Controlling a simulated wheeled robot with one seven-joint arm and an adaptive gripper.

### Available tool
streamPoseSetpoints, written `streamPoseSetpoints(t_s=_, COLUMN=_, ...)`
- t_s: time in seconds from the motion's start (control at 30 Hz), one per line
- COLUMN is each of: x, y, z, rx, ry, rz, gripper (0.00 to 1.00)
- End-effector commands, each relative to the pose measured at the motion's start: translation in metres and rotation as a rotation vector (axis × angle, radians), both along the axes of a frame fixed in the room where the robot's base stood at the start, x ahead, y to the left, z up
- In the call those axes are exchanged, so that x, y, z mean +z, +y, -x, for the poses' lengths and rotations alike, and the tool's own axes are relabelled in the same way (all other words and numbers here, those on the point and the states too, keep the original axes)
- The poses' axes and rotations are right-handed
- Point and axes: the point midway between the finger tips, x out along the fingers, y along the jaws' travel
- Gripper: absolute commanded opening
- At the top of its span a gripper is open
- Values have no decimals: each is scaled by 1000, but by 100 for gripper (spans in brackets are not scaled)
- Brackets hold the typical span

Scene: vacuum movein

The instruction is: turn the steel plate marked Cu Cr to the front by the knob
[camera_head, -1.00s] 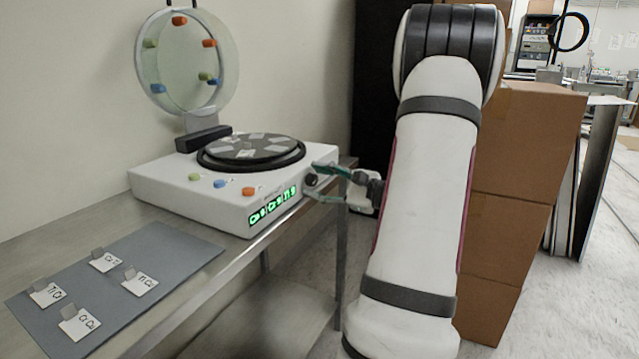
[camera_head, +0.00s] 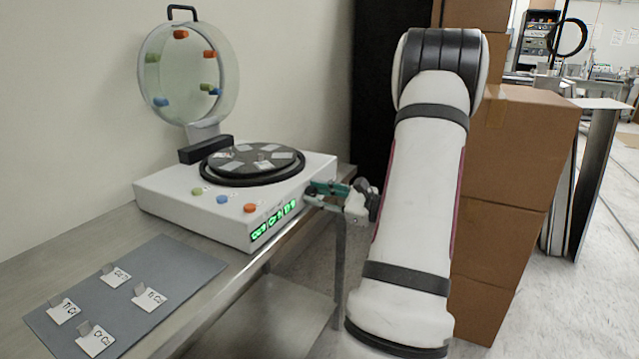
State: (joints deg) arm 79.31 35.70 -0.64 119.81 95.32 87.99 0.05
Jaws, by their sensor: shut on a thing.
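The white machine (camera_head: 165,205) stands on the steel bench and carries a dark round turntable (camera_head: 247,159). Several pale steel plates (camera_head: 265,163) lie around the turntable; marks on them are too small to read, so I cannot tell which is Cu Cr. Small clear upright pieces stand on some plates. My gripper (camera_head: 318,193), with green-tinted fingers, is at the right side of the machine, shut on the knob there. The knob itself is mostly hidden by the fingers. A green display (camera_head: 274,222) glows on the front corner; its text is blurred.
A grey mat (camera_head: 190,262) at the front left holds several white cards, one reading Cr Cu (camera_head: 95,340). A round clear lid (camera_head: 190,72) stands open behind the turntable. Cardboard boxes (camera_head: 510,150) are stacked right of my arm.

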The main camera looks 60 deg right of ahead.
Motion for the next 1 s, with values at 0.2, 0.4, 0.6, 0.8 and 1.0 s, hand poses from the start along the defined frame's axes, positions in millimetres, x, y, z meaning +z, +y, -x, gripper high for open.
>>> streamPoseSetpoints(t_s=0.2, x=4, y=1, z=1, rx=1, ry=18, rz=-212, gripper=0)
streamPoseSetpoints(t_s=0.4, x=3, y=1, z=1, rx=1, ry=33, rz=-402, gripper=0)
streamPoseSetpoints(t_s=0.6, x=3, y=1, z=2, rx=0, ry=49, rz=-591, gripper=0)
streamPoseSetpoints(t_s=0.8, x=3, y=2, z=2, rx=1, ry=62, rz=-780, gripper=0)
streamPoseSetpoints(t_s=1.0, x=3, y=1, z=2, rx=0, ry=77, rz=-968, gripper=0)
